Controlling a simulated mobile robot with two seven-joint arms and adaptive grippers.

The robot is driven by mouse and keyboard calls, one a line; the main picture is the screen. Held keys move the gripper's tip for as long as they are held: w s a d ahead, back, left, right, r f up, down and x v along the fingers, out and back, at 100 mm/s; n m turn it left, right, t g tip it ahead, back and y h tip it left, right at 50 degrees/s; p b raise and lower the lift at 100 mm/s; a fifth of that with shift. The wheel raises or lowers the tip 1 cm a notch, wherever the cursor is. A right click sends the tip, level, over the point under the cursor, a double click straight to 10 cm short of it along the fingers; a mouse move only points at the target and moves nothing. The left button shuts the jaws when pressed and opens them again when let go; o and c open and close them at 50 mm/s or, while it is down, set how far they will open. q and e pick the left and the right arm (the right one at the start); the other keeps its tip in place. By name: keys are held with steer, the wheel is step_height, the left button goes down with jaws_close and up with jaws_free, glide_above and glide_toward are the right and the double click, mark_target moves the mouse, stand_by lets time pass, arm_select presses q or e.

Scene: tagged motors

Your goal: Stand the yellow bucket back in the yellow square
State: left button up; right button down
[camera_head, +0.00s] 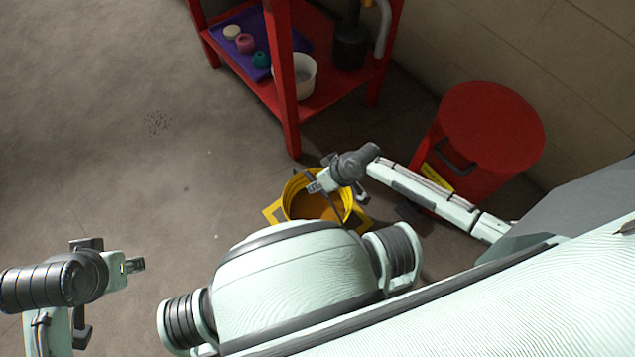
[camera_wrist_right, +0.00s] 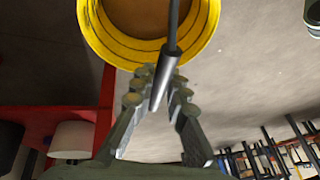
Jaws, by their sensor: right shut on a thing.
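The yellow bucket (camera_head: 289,194), brown inside, appears upright over the yellow square (camera_head: 271,214) in the head view. Corners of the square show left and right of it; my own body covers the near side. I cannot tell whether the bucket's base touches the floor. My right gripper (camera_head: 324,186) is at the bucket's rim. In the right wrist view, the right gripper (camera_wrist_right: 162,82) is shut on the grey grip of the bucket's handle (camera_wrist_right: 163,75), with the bucket (camera_wrist_right: 206,40) beyond it. My left gripper (camera_head: 135,265) is far left, away from the bucket; its jaw opening is unclear.
A red shelf (camera_head: 290,110) stands behind the bucket, with a purple tray (camera_head: 222,48), a white pot (camera_head: 300,80) and a dark canister (camera_head: 350,45). A red bin (camera_head: 492,125) stands at the right by the wall. The floor at left is clear.

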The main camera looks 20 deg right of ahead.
steer(key=shift+w+a+r, duration=0.1)
steer(key=shift+w+r, duration=0.15)
steer(key=c, duration=1.5)
jaws_free()
steer(key=shift+s, duration=0.1)
steer(key=shift+o, duration=0.3)
steer(key=shift+s+d+f, duration=0.2)
steer(key=shift+s+f, duration=0.15)
steer(key=shift+f, duration=0.05)
steer(key=v, duration=1.2)
steer(key=shift+w+r, duration=0.2)
steer(key=shift+r, duration=0.05)
steer(key=shift+a, duration=0.1)
